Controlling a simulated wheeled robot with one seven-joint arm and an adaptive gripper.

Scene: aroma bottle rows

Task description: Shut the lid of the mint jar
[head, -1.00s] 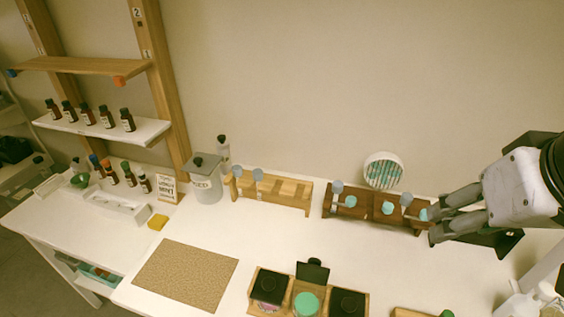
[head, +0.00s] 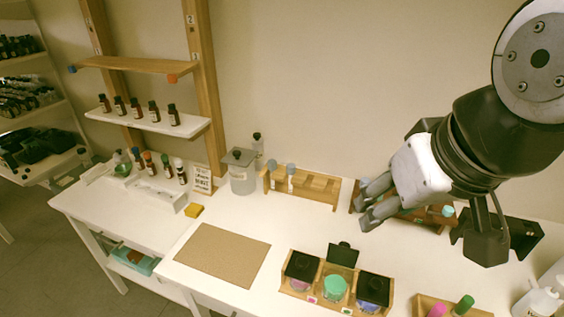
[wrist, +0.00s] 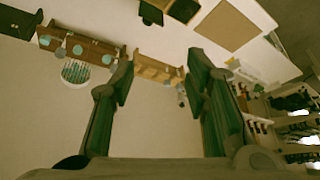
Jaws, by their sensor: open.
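The mint jar (head: 335,287) stands in the middle slot of a wooden three-jar holder (head: 328,306) at the front of the table. Its round mint-green contents show from above. Its dark square lid (head: 343,254) stands raised at the back, so the jar is open. The jars on its left (head: 302,267) and right (head: 373,289) have dark lids lying shut. My gripper (head: 364,205) is open and empty, above and behind the mint jar, in front of the dark rack. In the wrist view my gripper's fingers (wrist: 160,75) stand wide apart with nothing between them.
A light wooden rack (head: 317,186) and a dark rack (head: 400,217) stand along the wall. A brown mat (head: 222,255) lies left of the jars. A tray with pink and green caps (head: 440,307) is at the front right. The table between racks and jars is clear.

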